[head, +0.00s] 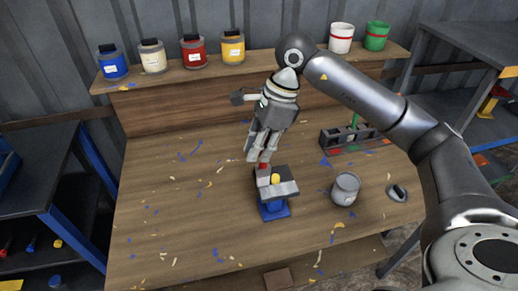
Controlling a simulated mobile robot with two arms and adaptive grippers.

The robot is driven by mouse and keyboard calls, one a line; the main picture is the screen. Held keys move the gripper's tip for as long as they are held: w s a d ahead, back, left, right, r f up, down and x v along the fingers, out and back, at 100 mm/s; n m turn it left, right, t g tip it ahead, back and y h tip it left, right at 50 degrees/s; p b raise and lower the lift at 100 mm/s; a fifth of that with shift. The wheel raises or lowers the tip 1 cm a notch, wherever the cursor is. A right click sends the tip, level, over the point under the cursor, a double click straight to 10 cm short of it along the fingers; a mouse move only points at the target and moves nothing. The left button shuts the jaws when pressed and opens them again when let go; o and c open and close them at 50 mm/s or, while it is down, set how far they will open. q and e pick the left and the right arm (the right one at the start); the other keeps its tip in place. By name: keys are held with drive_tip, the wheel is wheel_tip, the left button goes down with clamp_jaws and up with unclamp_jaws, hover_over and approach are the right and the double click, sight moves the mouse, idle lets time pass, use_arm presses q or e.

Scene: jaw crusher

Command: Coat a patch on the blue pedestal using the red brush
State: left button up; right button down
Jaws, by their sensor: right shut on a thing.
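My right gripper (258,157) points down over the middle of the workbench and is shut on the red brush (263,167). Only a small red part of the brush shows below the fingers; the rest is hidden. The blue pedestal (274,209) stands on the bench just below and in front of the gripper. A grey block (285,190) with a small yellow part (275,179) sits on top of it. The brush is close to the block's back left side; I cannot tell whether they touch. My left gripper is not in view.
A brush rack (334,141) with a green handle (354,119) stands at right. A grey cup (345,189) and a small dark round item (398,193) are right of the pedestal. Several paint jars and two cups line the back shelf (270,58). The bench's left is clear apart from paint flecks.

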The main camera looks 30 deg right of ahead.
drive_tip(key=w+d, duration=0.2)
drive_tip(key=w, duration=0.6)
drive_tip(key=shift+f, duration=0.3)
drive_tip(key=shift+w+f+b, duration=0.1)
drive_tip(key=shift+f+b, duration=1.45)
drive_tip(key=shift+f, duration=0.2)
drive_tip(key=shift+f+b, duration=0.4)
drive_tip(key=shift+f, duration=0.1)
drive_tip(key=shift+d, duration=0.1)
